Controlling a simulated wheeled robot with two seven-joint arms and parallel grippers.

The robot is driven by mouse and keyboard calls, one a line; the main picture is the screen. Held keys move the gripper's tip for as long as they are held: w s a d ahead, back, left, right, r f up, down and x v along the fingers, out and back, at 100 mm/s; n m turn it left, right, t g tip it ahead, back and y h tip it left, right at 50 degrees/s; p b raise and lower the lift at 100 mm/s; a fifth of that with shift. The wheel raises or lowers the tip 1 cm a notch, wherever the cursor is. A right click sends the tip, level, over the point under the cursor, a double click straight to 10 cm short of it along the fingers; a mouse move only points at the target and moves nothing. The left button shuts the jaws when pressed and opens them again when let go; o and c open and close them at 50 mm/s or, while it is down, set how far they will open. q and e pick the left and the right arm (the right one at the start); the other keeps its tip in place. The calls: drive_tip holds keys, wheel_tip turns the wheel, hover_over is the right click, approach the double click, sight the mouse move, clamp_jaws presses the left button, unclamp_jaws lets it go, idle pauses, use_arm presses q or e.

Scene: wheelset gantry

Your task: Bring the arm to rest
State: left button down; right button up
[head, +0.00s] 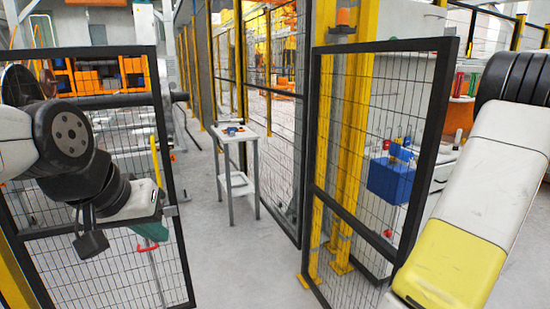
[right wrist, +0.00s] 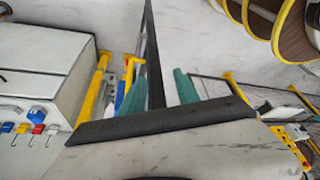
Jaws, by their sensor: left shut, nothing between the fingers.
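My left arm reaches in from the left of the head view. Its gripper (head: 151,233), with teal fingers, points down in front of the left mesh gate panel and is shut and empty. In the head view my right arm comes in at the right edge and its gripper is out of frame. In the right wrist view the two teal fingers of my right gripper (right wrist: 158,90) stand apart. A black bar (right wrist: 153,50) shows between them; I cannot tell how far beyond the fingers it lies.
Black-framed mesh panels stand at left (head: 160,105) and right (head: 445,95), with open floor (head: 245,270) between them. A small white table (head: 240,136) stands behind. A blue box (head: 390,181) shows through the right mesh. A grey cabinet (right wrist: 45,85) shows left in the right wrist view.

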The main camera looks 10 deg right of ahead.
drive_tip(key=w+a+r+m+h, duration=0.1)
drive_tip(key=a+r+m, duration=0.15)
drive_tip(key=a, duration=1.05)
drive_tip(key=w+a+r+m, duration=0.1)
drive_tip(key=a+r+m, duration=0.15)
drive_tip(key=a, duration=1.15)
drive_tip(key=s+a+f+m+t, duration=0.1)
drive_tip(key=s+a+f, duration=0.2)
drive_tip(key=s+a, duration=0.3)
drive_tip(key=s+a+f+m+t, duration=0.2)
drive_tip(key=s+a, duration=0.4)
drive_tip(key=a, duration=0.6)
drive_tip(key=shift+a+f, duration=0.3)
drive_tip(key=shift+f, duration=0.25)
